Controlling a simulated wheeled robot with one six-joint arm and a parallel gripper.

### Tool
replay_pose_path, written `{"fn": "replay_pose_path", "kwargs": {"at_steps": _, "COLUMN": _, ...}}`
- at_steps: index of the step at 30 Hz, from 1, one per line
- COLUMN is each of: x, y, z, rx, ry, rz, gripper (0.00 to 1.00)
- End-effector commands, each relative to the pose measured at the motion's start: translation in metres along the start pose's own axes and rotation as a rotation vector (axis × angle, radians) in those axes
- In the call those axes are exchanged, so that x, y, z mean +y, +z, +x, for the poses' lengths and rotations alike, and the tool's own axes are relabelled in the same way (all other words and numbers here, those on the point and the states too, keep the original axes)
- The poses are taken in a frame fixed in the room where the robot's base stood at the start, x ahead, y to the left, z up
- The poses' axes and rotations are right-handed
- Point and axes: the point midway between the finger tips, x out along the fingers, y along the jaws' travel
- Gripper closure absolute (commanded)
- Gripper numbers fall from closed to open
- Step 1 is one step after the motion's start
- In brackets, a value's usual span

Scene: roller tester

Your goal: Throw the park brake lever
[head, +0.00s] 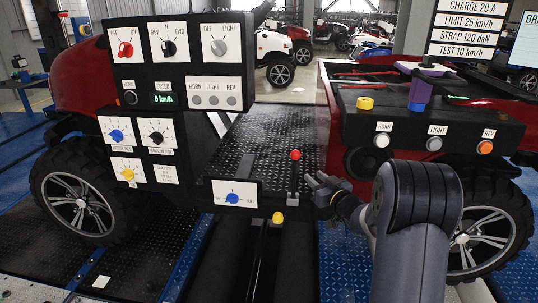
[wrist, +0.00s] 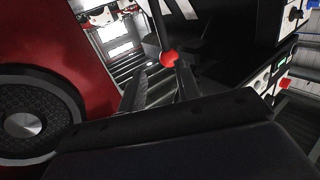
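A thin upright lever with a red ball knob (head: 295,155) stands on the vehicle's dark floor, just right of the small dial panel. No label on it can be read. My gripper (head: 316,184) is right of the lever and slightly below its knob, with its fingers toward it. In the wrist view the red knob (wrist: 168,58) shows beyond and between the two finger tips. My gripper (wrist: 160,84) looks open and empty there. I cannot tell whether a finger touches the lever.
A dial panel (head: 236,196) and a yellow knob (head: 278,217) sit left of my gripper. A control panel (head: 178,75) stands at the left. A black box (head: 430,125) with HORN, LIGHT and REV buttons is above right of my gripper.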

Motion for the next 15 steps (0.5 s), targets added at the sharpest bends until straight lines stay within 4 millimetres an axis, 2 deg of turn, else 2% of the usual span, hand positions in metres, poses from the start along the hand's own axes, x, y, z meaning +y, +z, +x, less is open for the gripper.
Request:
{"fn": "replay_pose_path", "kwargs": {"at_steps": 8, "x": -0.002, "y": 0.002, "z": 0.019, "rx": 0.025, "ry": -0.035, "rz": 0.004, "gripper": 0.68}}
{"fn": "replay_pose_path", "kwargs": {"at_steps": 15, "x": -0.004, "y": 0.001, "z": 0.062, "rx": 0.024, "ry": -0.034, "rz": 0.004, "gripper": 0.68}}
